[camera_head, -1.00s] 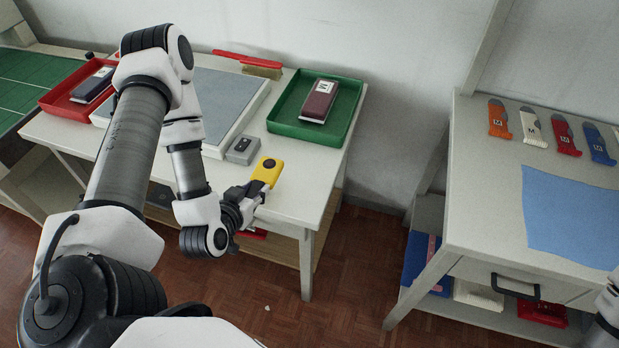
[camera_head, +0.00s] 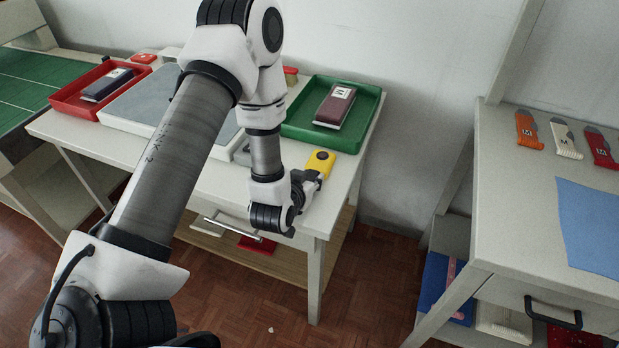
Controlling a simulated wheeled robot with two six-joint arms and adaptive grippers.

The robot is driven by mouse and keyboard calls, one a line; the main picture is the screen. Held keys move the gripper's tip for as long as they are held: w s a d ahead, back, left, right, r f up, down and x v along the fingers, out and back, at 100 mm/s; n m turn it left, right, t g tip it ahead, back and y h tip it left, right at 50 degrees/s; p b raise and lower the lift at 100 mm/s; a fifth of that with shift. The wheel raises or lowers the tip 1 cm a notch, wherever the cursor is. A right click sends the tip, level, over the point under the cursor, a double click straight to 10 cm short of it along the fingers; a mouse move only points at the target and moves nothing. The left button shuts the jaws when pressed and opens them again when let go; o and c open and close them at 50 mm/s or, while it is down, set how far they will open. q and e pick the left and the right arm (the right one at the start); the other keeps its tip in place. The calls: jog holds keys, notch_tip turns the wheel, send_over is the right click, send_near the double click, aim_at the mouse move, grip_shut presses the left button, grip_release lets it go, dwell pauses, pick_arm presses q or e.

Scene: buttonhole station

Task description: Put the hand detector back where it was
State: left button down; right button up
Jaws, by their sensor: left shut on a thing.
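The hand detector, a yellow block with a dark round spot (camera_head: 321,161), is held at the front right of the white table (camera_head: 345,195), just in front of the green tray (camera_head: 372,108). My left gripper (camera_head: 309,181) is shut on its near end. I cannot tell whether the detector touches the table top or is a little above it. My left arm hides part of the table's middle. My right gripper is not in view.
The green tray holds a dark red block (camera_head: 334,108). A red tray (camera_head: 70,102) stands at the far left, next to a grey pad (camera_head: 160,100). A grey box (camera_head: 242,155) is partly behind my arm. Another table (camera_head: 510,190) stands right, across a floor gap.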

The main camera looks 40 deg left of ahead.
pick_arm(q)
jog(key=shift+f, duration=0.1)
jog(key=c, duration=0.8)
grip_release()
jog(key=shift+d, duration=0.1)
jog(key=shift+o, duration=0.2)
